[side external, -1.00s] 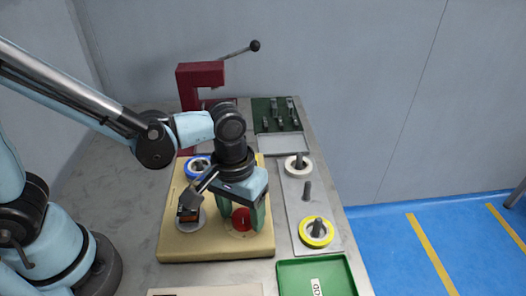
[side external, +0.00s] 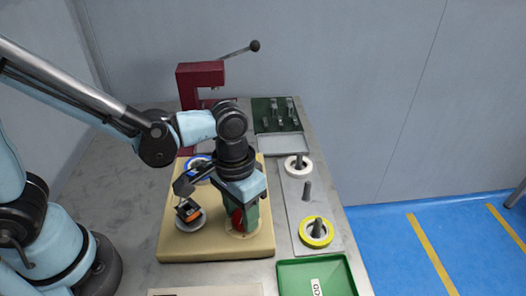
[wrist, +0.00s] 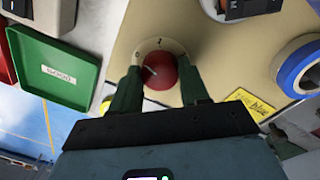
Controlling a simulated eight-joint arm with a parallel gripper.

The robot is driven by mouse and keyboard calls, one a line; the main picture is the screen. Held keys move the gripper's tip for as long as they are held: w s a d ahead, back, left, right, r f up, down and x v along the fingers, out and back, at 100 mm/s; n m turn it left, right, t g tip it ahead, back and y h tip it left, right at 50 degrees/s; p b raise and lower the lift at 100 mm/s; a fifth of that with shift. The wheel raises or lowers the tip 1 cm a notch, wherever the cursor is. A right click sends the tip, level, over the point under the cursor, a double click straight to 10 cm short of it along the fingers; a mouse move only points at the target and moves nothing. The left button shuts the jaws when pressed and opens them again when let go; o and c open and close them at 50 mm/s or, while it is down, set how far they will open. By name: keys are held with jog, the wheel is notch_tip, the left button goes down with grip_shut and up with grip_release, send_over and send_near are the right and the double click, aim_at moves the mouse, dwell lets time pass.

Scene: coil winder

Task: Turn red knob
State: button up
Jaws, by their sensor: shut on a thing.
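The red knob (side external: 238,219) stands on the beige board (side external: 200,250), near its right front. In the wrist view the red knob (wrist: 159,72) shows a pale pointer line towards the upper left, inside a pale dial disc with small marks. My gripper (side external: 245,218) points straight down over it. The two green fingers lie on either side of the knob, and my gripper (wrist: 158,75) is shut on it. In the side view a finger covers part of the knob.
A black-and-orange device (side external: 188,211) stands on a grey disc left of the knob. A blue ring (side external: 196,163) is behind it. White (side external: 291,166) and yellow (side external: 305,235) rings sit on pegs at right. A green tray (side external: 315,282) lies in front.

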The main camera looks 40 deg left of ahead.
jog(key=m, duration=0.4)
jog(key=shift+m, duration=0.3)
jog(key=shift+w+m, duration=0.1)
jog(key=shift+m, duration=1.7)
jog(key=o, duration=1.1)
jog(key=shift+c, duration=0.2)
jog(key=shift+r, duration=0.1)
notch_tip(320, 180, up, 12)
jog(key=shift+w+a, duration=0.25)
jog(key=a+f+n+t, duration=0.2)
jog(key=a+n+t, duration=0.5)
jog(key=a, duration=0.8)
jog(key=shift+w+f+n+y, duration=0.3)
jog(key=shift+w+n, duration=0.05)
jog(key=shift+n, duration=0.85)
